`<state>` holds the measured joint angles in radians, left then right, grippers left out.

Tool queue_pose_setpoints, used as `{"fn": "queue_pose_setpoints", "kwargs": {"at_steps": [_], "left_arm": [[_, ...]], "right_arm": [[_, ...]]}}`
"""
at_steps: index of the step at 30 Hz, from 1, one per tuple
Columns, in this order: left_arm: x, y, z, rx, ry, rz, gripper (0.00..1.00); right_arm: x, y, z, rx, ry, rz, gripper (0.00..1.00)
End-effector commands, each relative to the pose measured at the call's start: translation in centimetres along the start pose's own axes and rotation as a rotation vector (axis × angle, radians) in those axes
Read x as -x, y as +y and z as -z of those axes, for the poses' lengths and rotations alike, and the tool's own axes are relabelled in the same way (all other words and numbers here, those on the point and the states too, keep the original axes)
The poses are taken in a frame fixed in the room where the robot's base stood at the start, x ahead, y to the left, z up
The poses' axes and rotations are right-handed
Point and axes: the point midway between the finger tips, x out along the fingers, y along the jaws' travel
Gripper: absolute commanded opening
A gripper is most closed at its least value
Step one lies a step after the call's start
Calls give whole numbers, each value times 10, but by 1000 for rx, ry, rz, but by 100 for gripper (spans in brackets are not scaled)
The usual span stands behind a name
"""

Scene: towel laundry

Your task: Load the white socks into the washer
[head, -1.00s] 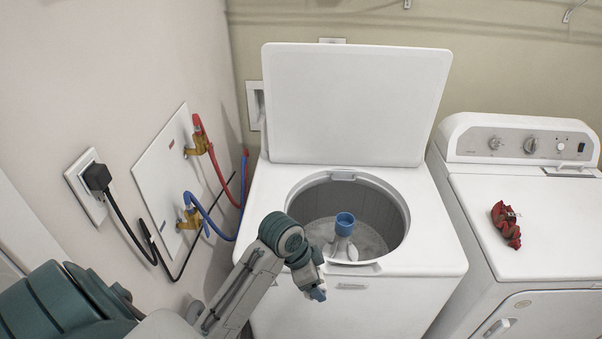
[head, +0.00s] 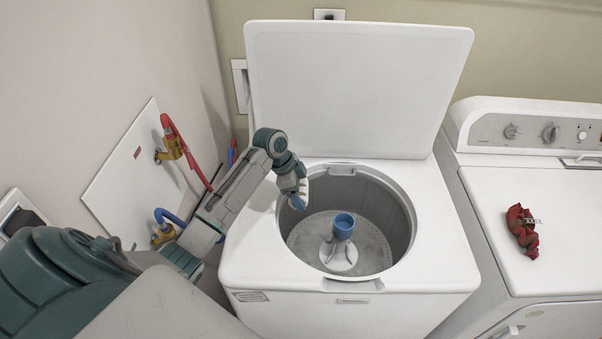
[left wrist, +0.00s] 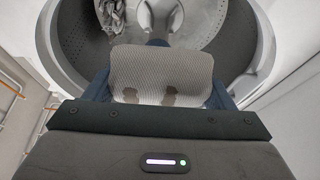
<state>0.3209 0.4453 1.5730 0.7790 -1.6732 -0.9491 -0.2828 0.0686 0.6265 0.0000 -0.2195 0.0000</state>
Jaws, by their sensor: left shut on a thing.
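The washer (head: 255,250) is a white top-loader with its lid (head: 360,90) raised and its round drum (head: 385,215) open. My left gripper (head: 298,201) is over the left rim of the drum opening. It is shut on a white knitted sock (left wrist: 160,74), which fills the space between the blue fingers in the left wrist view. The sock has brownish patches near its lower edge. In the head view the sock is mostly hidden by the gripper. A crumpled greyish-white shape (left wrist: 113,14) shows in the drum in the left wrist view; I cannot tell what it is.
A blue-topped agitator (head: 343,228) stands in the middle of the drum. A white dryer (head: 480,215) stands at the right with a red crumpled cloth (head: 522,232) on top. Red and blue hoses (head: 185,150) run along the left wall near my arm.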

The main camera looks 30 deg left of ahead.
Motion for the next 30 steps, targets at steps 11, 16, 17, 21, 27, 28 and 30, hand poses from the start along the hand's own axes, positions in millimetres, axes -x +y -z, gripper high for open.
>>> {"fn": "queue_pose_setpoints", "kwargs": {"at_steps": [11, 16, 17, 21, 27, 28, 30], "left_arm": [[-24, 1, -10, 0, 0, -1, 54], [-51, 1, -21, 0, -1, -1, 54], [-56, 1, -23, 0, -1, -1, 54], [-79, 1, -33, 3, 0, -2, 54], [-113, 1, -46, 2, 0, -2, 54], [-117, 1, -48, 2, 0, -2, 54], [-123, 1, -51, 1, 0, -1, 54]], "right_arm": [[-22, 14, -32, 9, -36, -15, 83], [-48, 19, -50, 13, -55, -22, 83], [-53, 18, -50, 13, -54, -22, 83], [-68, 12, -32, 9, -32, -16, 83], [-86, -5, -13, 1, -1, -1, 83], [-88, -6, -14, 0, -2, 0, 83], [-91, -6, -17, 1, -7, -1, 83]]}}
